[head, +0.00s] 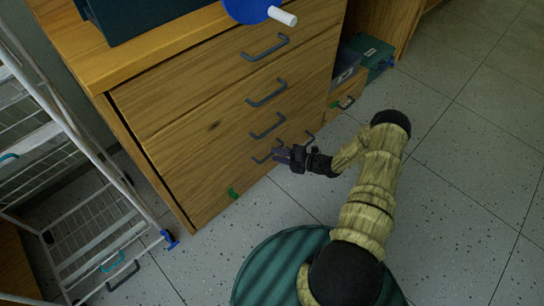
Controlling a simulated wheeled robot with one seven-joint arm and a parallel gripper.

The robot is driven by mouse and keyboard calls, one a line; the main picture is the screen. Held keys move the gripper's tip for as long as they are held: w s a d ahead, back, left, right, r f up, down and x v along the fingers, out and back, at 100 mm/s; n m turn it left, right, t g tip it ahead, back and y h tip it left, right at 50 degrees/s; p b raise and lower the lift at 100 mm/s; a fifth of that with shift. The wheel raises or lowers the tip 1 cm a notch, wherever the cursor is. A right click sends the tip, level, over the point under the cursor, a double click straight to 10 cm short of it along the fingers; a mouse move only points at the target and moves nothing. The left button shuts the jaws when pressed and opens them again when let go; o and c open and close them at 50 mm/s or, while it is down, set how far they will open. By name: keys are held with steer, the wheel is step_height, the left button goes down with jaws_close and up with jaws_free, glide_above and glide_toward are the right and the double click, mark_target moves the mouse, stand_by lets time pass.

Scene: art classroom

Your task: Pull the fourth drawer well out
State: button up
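The wooden drawer cabinet (190,105) stands in the middle of the head view with several dark bar handles in a column. The lowest handle visible (262,158), apparently the fourth drawer's, is partly covered by my gripper. All the drawer fronts (215,172) look flush, with no drawer visibly out. My gripper (279,155) reaches in from the right, its fingertips at or just beside that lowest handle. Whether it touches or surrounds the handle is unclear. The fingers are small and dark, so their opening cannot be made out.
A white wire rack (100,220) stands close at the left. Open shelving at the right holds dark boxes (376,53). The speckled tile floor (465,150) at right is clear.

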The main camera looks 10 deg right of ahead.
mark_target(272, 154)
steer(key=shift+b+x, duration=0.35)
steer(key=shift+x, duration=1.15)
jaws_close()
steer(key=shift+s+r, duration=0.1)
steer(key=shift+s, duration=0.05)
